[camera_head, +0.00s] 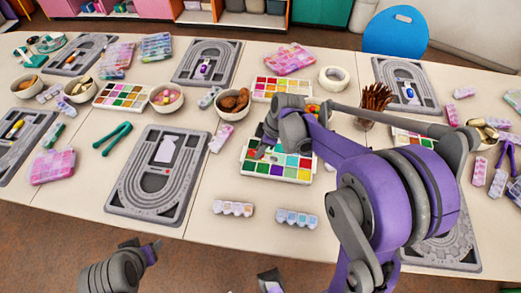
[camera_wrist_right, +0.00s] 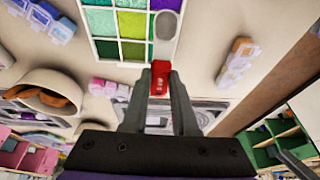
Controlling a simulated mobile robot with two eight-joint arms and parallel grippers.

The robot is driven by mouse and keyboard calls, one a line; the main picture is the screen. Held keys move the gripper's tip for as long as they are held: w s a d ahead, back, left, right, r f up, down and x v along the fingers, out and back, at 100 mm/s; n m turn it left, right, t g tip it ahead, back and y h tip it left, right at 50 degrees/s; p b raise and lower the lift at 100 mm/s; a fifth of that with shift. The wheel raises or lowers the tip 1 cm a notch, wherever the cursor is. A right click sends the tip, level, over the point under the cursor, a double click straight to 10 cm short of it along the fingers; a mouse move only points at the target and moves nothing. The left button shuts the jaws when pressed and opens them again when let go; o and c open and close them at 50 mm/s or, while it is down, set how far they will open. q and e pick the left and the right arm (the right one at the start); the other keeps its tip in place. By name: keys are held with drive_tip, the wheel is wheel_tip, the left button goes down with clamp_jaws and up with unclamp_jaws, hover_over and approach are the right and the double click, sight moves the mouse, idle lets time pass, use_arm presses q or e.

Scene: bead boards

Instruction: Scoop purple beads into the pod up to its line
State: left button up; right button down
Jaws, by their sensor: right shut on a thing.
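My right gripper (camera_wrist_right: 159,85) is shut on the red handle (camera_wrist_right: 160,78) of a scoop, whose pale, rounded end (camera_wrist_right: 165,27) reaches over the bead tray. I cannot tell whether the scoop holds beads. The white bead tray (camera_head: 245,168) has many coloured square compartments; purple beads (camera_wrist_right: 167,4) show at the top edge of the right wrist view, beyond green ones. In the head view my right gripper (camera_head: 268,138) hangs at the tray's far left. Two small pod strips, one whitish (camera_head: 233,208) and one bluish (camera_head: 297,219), lie on the table in front. No fill line is readable.
A grey grooved board (camera_head: 125,195) lies left of the tray. My right arm hides part of the table's right side.

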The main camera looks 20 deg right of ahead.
sight(266, 157)
drive_tip(key=shift+s+d+f+t+y+b, duration=0.3)
drive_tip(key=shift+s+d+f+y+b, duration=0.2)
drive_tip(key=shift+f, duration=0.2)
drive_tip(key=shift+s+d+f+t+y+b, duration=0.1)
drive_tip(key=shift+d+f+t+y+b, duration=0.15)
drive_tip(key=shift+f+b, duration=0.25)
drive_tip(key=shift+s+d+f+t+y+b, duration=0.15)
drive_tip(key=shift+f+y+b, duration=0.1)
drive_tip(key=shift+f+b, duration=0.2)
use_arm(q)
wheel_tip(266, 157, down, 6)
drive_tip(key=s+b, duration=0.1)
drive_tip(key=b, duration=0.1)
drive_tip(key=shift+s, duration=0.3)
use_arm(e)
drive_tip(key=shift+s+d+f, duration=0.1)
drive_tip(key=shift+d+f, duration=0.05)
drive_tip(key=shift+f, duration=0.5)
drive_tip(key=shift+d+f, duration=0.1)
drive_tip(key=shift+f, duration=0.5)
